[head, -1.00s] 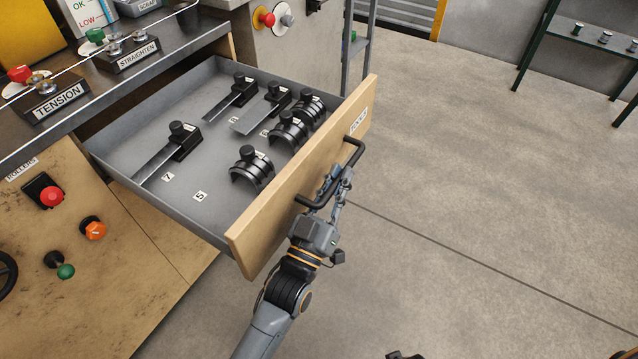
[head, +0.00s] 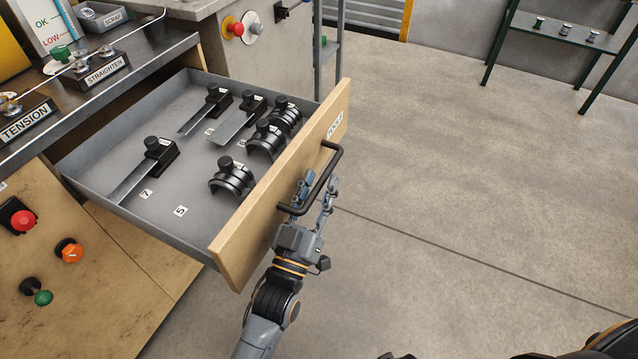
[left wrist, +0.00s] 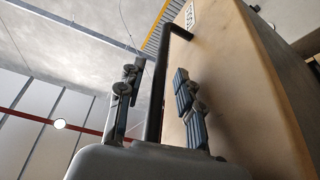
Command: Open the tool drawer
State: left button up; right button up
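The tool drawer (head: 105,172) is pulled well out from under the bench, a grey tray with a light wooden front (head: 245,238). Its black bar handle (head: 332,160) is on the outer face. My left gripper (head: 316,195) is at the near part of the handle, fingers spread on either side of the bar. In the left wrist view the two fingers (left wrist: 158,100) stand apart, with the handle (left wrist: 157,85) between them and gaps on both sides. The drawer front (left wrist: 245,90) is close beside one finger.
Several black tools lie in the drawer, including a curved one (head: 231,180) and a flat-bladed one (head: 152,165). Red, orange and green controls sit on the cabinet front. Open floor (head: 450,170) lies right of the drawer.

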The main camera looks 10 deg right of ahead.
pick_arm(q)
jog(key=v, duration=1.1)
jog(key=shift+s+a, duration=0.2)
jog(key=shift+s, duration=0.05)
jog(key=shift+f, duration=0.1)
